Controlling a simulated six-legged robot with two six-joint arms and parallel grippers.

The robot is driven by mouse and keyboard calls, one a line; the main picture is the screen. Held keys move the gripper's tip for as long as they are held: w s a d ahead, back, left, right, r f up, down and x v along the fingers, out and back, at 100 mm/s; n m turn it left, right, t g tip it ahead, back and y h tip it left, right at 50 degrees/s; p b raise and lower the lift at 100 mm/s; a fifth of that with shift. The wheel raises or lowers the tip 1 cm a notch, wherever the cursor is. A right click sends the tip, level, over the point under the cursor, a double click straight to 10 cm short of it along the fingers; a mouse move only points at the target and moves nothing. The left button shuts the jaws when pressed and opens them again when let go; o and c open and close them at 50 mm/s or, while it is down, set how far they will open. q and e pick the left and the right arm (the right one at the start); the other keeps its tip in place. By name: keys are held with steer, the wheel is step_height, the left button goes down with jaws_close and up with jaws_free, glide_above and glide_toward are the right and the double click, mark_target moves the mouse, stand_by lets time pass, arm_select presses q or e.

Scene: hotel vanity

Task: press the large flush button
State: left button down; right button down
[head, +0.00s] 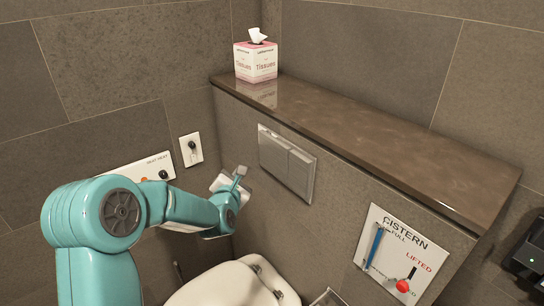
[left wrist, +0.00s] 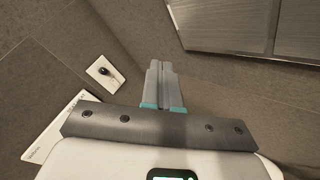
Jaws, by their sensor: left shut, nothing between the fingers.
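The flush plate (head: 287,161) is a brushed metal panel on the cistern wall, split into two side-by-side buttons. The left button (head: 272,152) looks wider than the right button (head: 301,172). In the left wrist view the plate (left wrist: 222,22) is at the upper right, partly cut off. My left gripper (head: 240,173) is left of the plate, apart from it as far as I can tell. Its fingers (left wrist: 160,68) are shut together with nothing between them, and they lie left of and below the plate in the left wrist view. My right gripper is not in view.
A brown stone ledge (head: 370,130) juts out above the plate and carries a tissue box (head: 256,61). The cistern panel (head: 401,256) with a red-knobbed lever is at right. The white toilet (head: 225,285) is below. A wall switch (head: 191,149) is left of my gripper.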

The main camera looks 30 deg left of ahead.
mark_target(267, 155)
arm_select(q)
steer(key=w+d+p, duration=0.2)
steer(key=w+d, duration=0.1)
steer(key=w, duration=0.4)
steer(key=shift+w, duration=0.3)
steer(key=shift+d, duration=0.15)
stand_by(1.6)
steer(key=shift+w+d+f+b, duration=0.1)
steer(key=shift+w+f+b, duration=0.05)
steer(key=shift+w+b, duration=0.25)
